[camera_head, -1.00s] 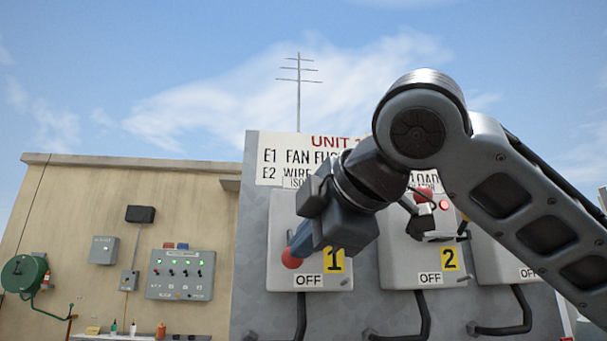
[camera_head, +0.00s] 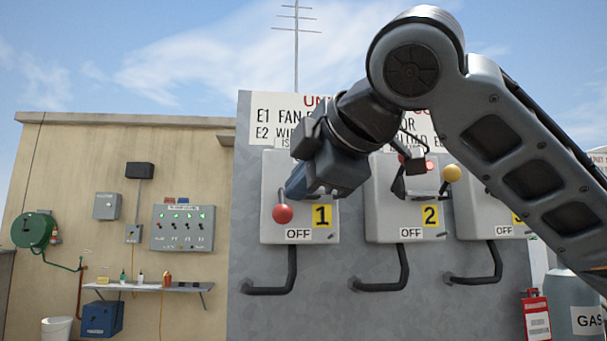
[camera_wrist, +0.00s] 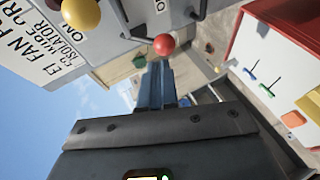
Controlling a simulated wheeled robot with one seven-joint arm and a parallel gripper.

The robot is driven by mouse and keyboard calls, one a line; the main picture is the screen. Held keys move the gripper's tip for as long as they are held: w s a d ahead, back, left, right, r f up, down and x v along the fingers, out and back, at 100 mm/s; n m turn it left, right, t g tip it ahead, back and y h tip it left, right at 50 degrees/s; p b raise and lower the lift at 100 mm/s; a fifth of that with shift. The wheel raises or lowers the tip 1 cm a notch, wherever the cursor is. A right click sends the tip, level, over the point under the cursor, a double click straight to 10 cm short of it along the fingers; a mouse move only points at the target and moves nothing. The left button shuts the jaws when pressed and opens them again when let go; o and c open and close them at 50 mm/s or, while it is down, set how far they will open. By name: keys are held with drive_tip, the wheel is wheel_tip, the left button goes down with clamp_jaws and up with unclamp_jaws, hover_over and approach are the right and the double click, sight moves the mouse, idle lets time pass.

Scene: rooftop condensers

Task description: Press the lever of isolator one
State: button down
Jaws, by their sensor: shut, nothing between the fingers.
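Isolator one (camera_head: 270,172) is a grey box with a yellow "1" label and an "OFF" label. Its lever ends in a red ball (camera_head: 283,214) at the lower left of the box face. My gripper (camera_head: 291,191) is in front of this box, with its blue fingers shut and empty just above the ball in the head view. The fingers and wrist hide part of the lever and box. In the wrist view, a red ball (camera_wrist: 164,44) shows just beyond the shut fingertips (camera_wrist: 158,66). I cannot tell whether they touch.
Isolator two (camera_head: 400,215), also marked "OFF", stands to the right, with another isolator beyond it. A yellow ball (camera_head: 451,173) shows between them. Bent dark conduits (camera_head: 290,272) run below the boxes. A shelf (camera_head: 150,287) and gas cylinder (camera_head: 580,300) flank the panel.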

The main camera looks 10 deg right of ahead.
drive_tip(key=v, duration=1)
drive_tip(key=shift+r+b, duration=0.3)
drive_tip(key=shift+r, duration=0.1)
drive_tip(key=shift+s+f, duration=0.1)
